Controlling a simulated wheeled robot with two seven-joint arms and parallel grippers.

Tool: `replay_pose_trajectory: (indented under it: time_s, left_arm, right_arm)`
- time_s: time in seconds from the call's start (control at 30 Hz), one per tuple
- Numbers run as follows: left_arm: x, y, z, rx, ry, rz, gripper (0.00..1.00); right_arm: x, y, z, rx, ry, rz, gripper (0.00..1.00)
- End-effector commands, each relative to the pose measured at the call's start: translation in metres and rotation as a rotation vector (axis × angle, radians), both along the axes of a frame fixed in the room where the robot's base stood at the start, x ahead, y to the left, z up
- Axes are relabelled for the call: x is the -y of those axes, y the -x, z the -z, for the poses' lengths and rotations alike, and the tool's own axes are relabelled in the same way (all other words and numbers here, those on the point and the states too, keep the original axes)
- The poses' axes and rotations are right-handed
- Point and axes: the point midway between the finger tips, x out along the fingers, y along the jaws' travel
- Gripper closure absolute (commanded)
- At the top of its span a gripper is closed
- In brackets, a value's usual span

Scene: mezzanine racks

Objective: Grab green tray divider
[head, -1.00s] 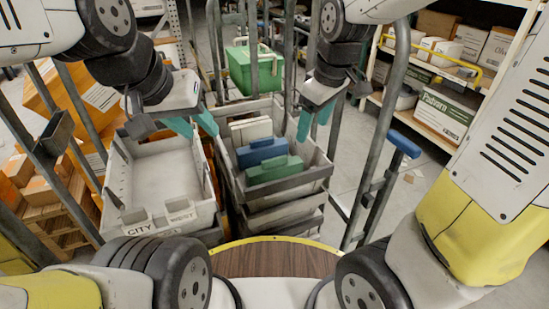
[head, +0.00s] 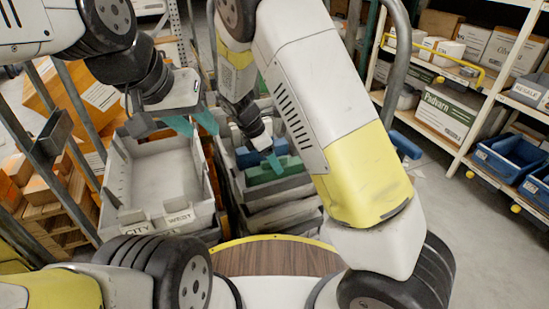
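The green tray divider (head: 263,176) stands in the grey crate (head: 237,189) at the centre, nearest to me, with my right forearm covering part of its right side. The blue divider (head: 244,157) stands just behind it. My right gripper (head: 274,162) reaches down into the crate at the dividers; one teal fingertip shows near the top of the green one. I cannot tell whether it touches it or how far its fingers are apart. My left gripper (head: 193,123) is open and empty above the back of the left tray.
An empty pale grey tray (head: 160,226), labelled CITY and WEST, stands left of the crate. Metal uprights and the cart's posts stand close around both. Shelves with boxes (head: 446,115) and blue bins (head: 507,156) line the right side.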

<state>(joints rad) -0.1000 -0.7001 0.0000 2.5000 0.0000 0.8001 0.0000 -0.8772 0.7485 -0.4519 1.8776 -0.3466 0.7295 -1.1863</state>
Motion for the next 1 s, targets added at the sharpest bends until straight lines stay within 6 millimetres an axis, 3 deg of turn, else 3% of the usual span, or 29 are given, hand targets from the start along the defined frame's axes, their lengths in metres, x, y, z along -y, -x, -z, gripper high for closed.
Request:
replay_pose_trajectory:
  time_s: [0.4,0.7,1.0]
  left_arm:
    - [0.0,0.0,0.0,0.0,0.0,0.0,0.64]
    - [0.0,0.0,0.0,0.0,0.0,0.0,0.64]
    - [0.0,0.0,0.0,0.0,0.0,0.0,0.64]
  right_arm:
    - [0.017,-0.006,0.052,-0.001,-0.001,0.003,0.35]
    - [0.019,-0.007,0.056,0.001,-0.002,0.004,0.35]
    - [0.019,-0.007,0.056,0.001,-0.002,0.004,0.93]
